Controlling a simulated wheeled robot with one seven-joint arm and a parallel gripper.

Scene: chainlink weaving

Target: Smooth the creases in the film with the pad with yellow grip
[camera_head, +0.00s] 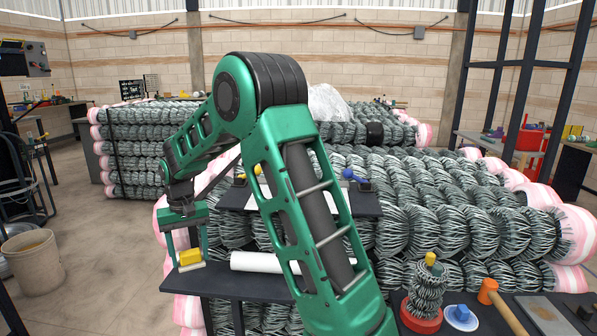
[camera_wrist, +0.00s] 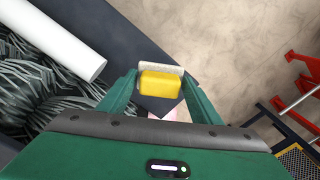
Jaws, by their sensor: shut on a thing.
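My gripper (camera_head: 187,238) is shut on the pad with yellow grip (camera_head: 190,257), a yellow block on a pale flat base. The pad is at the left end of a dark shelf (camera_head: 222,287); I cannot tell whether it touches the shelf. In the wrist view the pad (camera_wrist: 160,84) sits between both fingers (camera_wrist: 160,80) near the shelf's corner. A pale sheet, perhaps the film (camera_head: 262,197), lies on a higher dark board, largely hidden behind my arm. I cannot make out creases in it.
A white roll (camera_head: 264,262) lies on the dark shelf, right of the pad. Stacked mesh rolls (camera_head: 440,225) stand behind. At the right are a wire coil on a red base (camera_head: 427,290), a blue-handled tool (camera_head: 461,317) and an orange mallet (camera_head: 488,292). A bucket (camera_head: 34,265) stands left.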

